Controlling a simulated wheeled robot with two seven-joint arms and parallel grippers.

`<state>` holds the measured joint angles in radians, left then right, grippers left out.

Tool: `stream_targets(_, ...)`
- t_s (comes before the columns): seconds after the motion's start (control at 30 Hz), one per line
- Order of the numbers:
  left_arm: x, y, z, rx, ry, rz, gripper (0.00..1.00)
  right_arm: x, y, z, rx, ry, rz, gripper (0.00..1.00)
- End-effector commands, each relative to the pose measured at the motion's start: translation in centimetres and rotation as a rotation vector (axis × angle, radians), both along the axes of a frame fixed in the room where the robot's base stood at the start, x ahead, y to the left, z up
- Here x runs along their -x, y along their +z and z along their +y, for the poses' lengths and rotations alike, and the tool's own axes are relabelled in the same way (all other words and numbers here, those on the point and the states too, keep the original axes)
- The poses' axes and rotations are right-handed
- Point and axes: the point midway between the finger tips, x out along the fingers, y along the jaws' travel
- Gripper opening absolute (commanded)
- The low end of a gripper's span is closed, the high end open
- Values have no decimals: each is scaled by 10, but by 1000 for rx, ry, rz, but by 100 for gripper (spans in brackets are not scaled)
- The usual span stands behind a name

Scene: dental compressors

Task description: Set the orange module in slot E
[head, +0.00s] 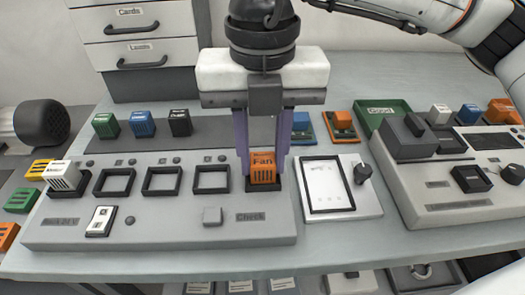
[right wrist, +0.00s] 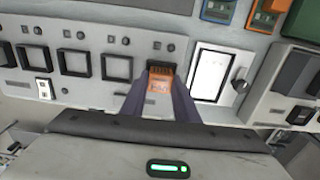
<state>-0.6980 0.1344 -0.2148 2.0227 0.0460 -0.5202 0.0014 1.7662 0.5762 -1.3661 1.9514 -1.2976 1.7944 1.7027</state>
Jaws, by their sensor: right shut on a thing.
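The orange module (head: 263,170), labelled "Fan", is upright at the rightmost slot (head: 262,187) of the grey panel's row. The slot's dark frame shows around its lower end; I cannot tell whether it is fully seated. My right gripper (head: 264,160) points down with its purple fingers shut on either side of the module. The right wrist view also shows the orange module (right wrist: 161,78) between the fingers. My left gripper is not in view.
The grey panel (head: 170,235) has three empty slots to the left and a white module (head: 64,178) in its leftmost slot. A white-screened device (head: 328,185) stands close on the right. Green (head: 106,125), blue (head: 142,124) and black (head: 180,123) modules stand behind the panel.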

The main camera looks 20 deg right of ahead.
Motion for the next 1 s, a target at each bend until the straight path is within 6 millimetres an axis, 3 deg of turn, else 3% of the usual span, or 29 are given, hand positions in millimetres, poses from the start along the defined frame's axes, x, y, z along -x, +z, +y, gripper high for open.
stream_targets(0.23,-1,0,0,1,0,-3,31,0,-1,0,0,0,0,5)
stream_targets(0.27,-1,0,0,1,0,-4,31,0,-1,0,0,0,0,32)
stream_targets(0.37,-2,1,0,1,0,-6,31,0,-1,0,0,0,0,49)
stream_targets(0.57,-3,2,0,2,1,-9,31,0,-1,0,0,0,0,49)
stream_targets(0.67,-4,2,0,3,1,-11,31,0,-1,0,0,0,1,62)
stream_targets(1.0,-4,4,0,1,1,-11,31,0,2,0,0,0,0,62)
